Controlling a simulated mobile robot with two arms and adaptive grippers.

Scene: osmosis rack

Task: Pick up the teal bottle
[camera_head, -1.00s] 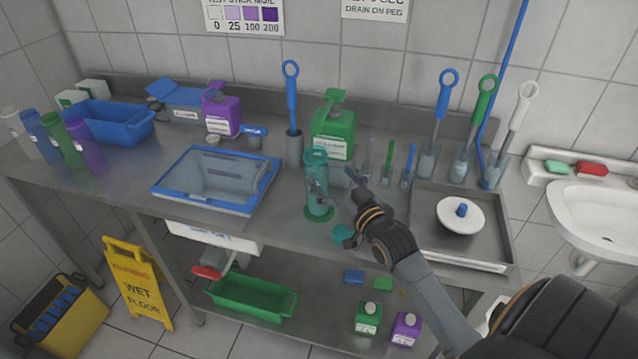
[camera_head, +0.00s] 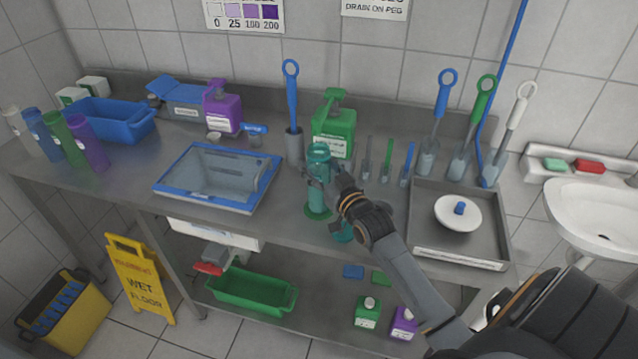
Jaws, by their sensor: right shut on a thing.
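The teal bottle (camera_head: 319,202) stands upright near the front edge of the steel bench, on a green round base or mat (camera_head: 317,213). My right gripper (camera_head: 322,178) reaches in from the lower right and is shut on the bottle's upper half. Its fingers and wrist hide part of the bottle's right side. A teal round piece (camera_head: 342,234) lies on the bench just right of the bottle, partly hidden by my right arm. My left gripper is not in view.
A blue-rimmed tray (camera_head: 217,205) lies left of the bottle. A green pump bottle (camera_head: 333,132) and a brush in a grey holder (camera_head: 293,147) stand behind it.

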